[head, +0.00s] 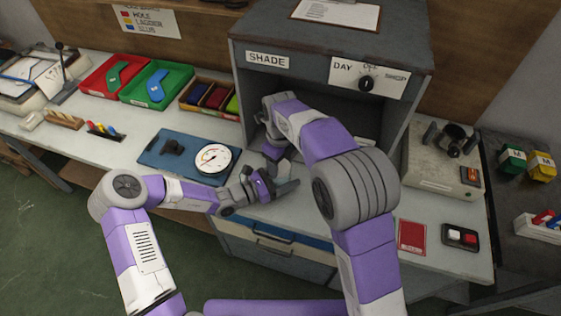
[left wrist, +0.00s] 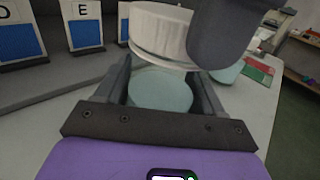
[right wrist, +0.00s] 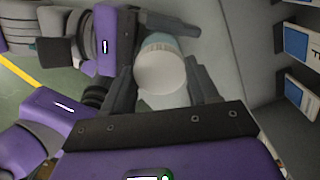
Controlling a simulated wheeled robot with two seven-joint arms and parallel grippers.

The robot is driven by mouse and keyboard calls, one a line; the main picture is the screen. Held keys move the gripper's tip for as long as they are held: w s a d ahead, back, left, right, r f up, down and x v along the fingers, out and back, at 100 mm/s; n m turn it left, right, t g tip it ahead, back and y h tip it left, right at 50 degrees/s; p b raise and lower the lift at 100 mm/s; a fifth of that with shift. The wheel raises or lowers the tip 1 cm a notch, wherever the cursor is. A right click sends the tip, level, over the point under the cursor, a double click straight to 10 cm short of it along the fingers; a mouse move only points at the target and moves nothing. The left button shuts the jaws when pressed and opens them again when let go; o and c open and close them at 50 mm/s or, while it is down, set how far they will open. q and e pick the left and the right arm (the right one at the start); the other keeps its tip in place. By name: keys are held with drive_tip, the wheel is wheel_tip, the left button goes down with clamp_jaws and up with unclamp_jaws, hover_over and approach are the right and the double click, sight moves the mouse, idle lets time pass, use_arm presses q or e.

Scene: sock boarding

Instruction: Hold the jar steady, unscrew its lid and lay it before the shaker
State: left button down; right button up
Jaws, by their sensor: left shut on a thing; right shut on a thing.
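The jar (left wrist: 160,88) has a pale teal body, set between the fingers of my left gripper (left wrist: 165,92), which is shut on it. Its round white ribbed lid (left wrist: 158,35) shows just above the body in the left wrist view. I cannot tell whether the lid still touches the jar. My right gripper (right wrist: 160,82) is shut on the lid, which fills the space between its fingers in the right wrist view (right wrist: 160,70). In the head view both grippers meet at the booth's front, left (head: 264,187) and right (head: 275,152), and hide the jar. I cannot make out the shaker.
The grey booth (head: 330,50) stands behind my grippers, with lettered blue-and-white cards (left wrist: 85,30) inside. A dial gauge (head: 213,158) on a blue mat (head: 160,160) lies left of my left gripper. A red card (head: 411,236) and a switch box (head: 460,237) lie at the right.

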drive_tip(key=n, duration=0.6)
drive_tip(key=shift+n, duration=0.3)
drive_tip(key=n, duration=1.4)
drive_tip(key=shift+r, duration=0.1)
drive_tip(key=n, duration=1.4)
drive_tip(key=shift+n, duration=0.3)
drive_tip(key=n, duration=1.8)
drive_tip(key=shift+r, duration=0.1)
drive_tip(key=shift+n, duration=0.3)
drive_tip(key=shift+r, duration=0.15)
